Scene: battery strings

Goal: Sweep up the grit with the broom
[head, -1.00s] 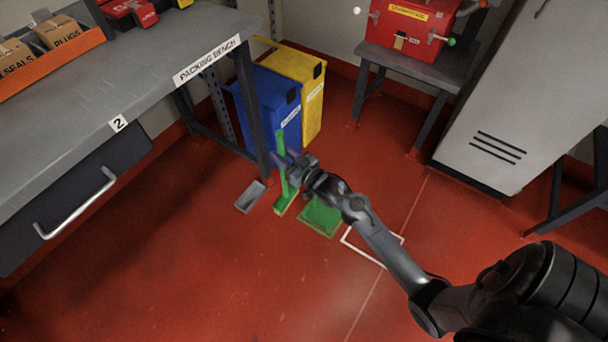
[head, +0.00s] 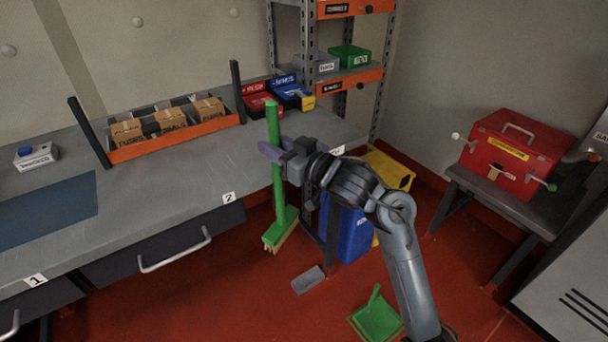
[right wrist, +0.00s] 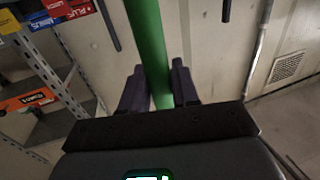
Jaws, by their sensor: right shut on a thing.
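My right gripper (head: 276,153) is shut on the green broom's upright handle, a little below its top. The broom (head: 278,195) has a green head with pale bristles and shows in front of the packing bench's edge; it appears raised off the floor. In the right wrist view the handle (right wrist: 148,45) runs between the two dark fingers of the gripper (right wrist: 159,88). A green dustpan (head: 378,320) with an upright handle lies on the red floor at the lower middle. A small grey tray (head: 308,280) lies left of it. I cannot make out any grit. My left gripper is not in view.
The grey bench (head: 180,175) holds an orange tray of boxes (head: 170,145). A blue bin (head: 345,232) and a yellow bin (head: 395,172) stand beyond my right arm. A red case (head: 510,150) sits on a side table at right. Red floor (head: 200,305) is open at the front.

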